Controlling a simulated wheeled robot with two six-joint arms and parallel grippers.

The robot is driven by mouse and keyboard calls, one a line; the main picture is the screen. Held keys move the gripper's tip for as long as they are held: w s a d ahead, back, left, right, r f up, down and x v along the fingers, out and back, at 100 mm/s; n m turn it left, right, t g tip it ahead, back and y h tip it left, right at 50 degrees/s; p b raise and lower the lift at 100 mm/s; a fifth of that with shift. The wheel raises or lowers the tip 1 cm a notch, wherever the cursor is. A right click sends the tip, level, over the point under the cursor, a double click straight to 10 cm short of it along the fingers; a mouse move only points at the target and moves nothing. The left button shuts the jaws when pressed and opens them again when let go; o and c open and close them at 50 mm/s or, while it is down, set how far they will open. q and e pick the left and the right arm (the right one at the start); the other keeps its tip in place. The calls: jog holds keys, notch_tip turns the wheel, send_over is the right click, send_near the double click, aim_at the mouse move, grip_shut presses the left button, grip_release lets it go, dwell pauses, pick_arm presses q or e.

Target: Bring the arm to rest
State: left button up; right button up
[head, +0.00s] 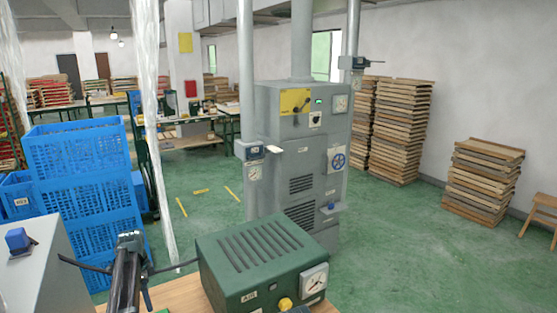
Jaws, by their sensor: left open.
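My left gripper (130,258) is at the lower left, above the near edge of a wooden bench top (180,297). Its dark arm comes up from the bottom edge, and thin black parts spread to both sides. It is open, and I see nothing held in it. A green slatted box (255,252) with a dial and a yellow knob stands on the bench just right of the gripper. My right gripper does not show.
Stacked blue crates (80,160) stand behind the gripper at left. A light grey housing (35,270) with a blue knob is at the near left. A tall grey machine (300,150) stands behind the green box. Wooden tray stacks (400,130) line the right wall. Green floor lies open at right.

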pick_arm(q)
notch_tip(320, 180, down, 12)
jog(key=b, duration=1.2)
jog(key=shift+r, duration=0.25)
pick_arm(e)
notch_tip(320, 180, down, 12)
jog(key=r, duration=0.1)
pick_arm(q)
notch_tip(320, 180, up, 10)
jog(key=p, duration=1)
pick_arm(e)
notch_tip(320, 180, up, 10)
pick_arm(q)
jog(key=shift+r, duration=0.1)
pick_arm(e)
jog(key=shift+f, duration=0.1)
